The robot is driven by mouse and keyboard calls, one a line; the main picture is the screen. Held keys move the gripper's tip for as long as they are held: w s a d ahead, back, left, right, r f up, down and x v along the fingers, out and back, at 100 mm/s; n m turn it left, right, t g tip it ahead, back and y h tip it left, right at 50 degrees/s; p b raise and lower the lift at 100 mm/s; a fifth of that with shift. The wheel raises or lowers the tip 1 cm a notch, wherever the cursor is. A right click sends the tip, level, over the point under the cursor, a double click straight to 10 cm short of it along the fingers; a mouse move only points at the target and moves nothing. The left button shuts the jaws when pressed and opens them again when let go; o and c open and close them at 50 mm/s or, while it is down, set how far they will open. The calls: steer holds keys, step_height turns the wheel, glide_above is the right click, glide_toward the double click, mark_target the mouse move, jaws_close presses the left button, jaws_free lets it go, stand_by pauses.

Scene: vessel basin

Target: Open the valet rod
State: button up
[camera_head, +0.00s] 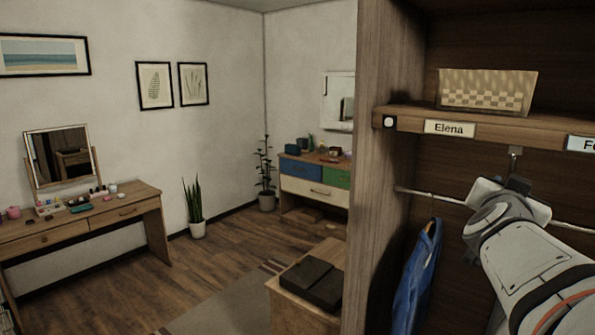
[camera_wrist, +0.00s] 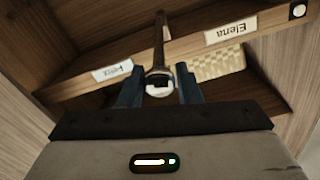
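In the wrist view a slim dark rod (camera_wrist: 159,38), which looks like the valet rod, comes from under the shelf toward my gripper. Its near end has a dark collar and a pale round tip. My gripper (camera_wrist: 159,72) has its two blue fingers on either side of that end, apart, with a thin gap visible beside the collar. Contact cannot be made out clearly.
The wooden shelf (camera_head: 410,121) carries name labels and a woven basket (camera_head: 484,90). A blue garment (camera_head: 417,280) hangs from the clothes rail (camera_head: 430,194) left of my arm. The closet's side panel (camera_head: 383,210) stands farther left. Open floor (camera_head: 165,285) lies beyond.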

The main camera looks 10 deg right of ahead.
steer(key=o, duration=0.4)
steer(key=shift+d, duration=0.1)
step_height(320, 180, up, 10)
steer(key=p, duration=0.5)
